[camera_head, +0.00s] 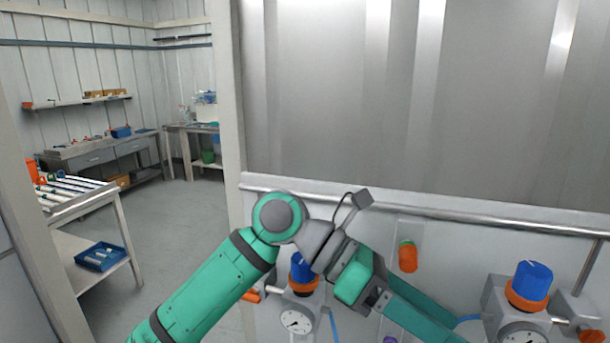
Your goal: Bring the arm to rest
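My green arm (215,285) rises from the bottom left to a rounded joint and bends down to the right. My gripper (373,287) is at the lower middle, in front of the panel with dials and knobs. A small grey box on a cable (359,201) sticks up beside the wrist. Green bars run from the gripper to the bottom edge of the picture. Fingertips cannot be made out, so I cannot tell whether it is open, shut or holding anything.
A blue-capped regulator with a dial (297,320) is partly behind my arm. Another blue-capped regulator (531,287) stands at right. An orange-and-green fitting (408,256) is on the panel. A metal rail (480,219) crosses above. Open floor (185,225) and benches lie left.

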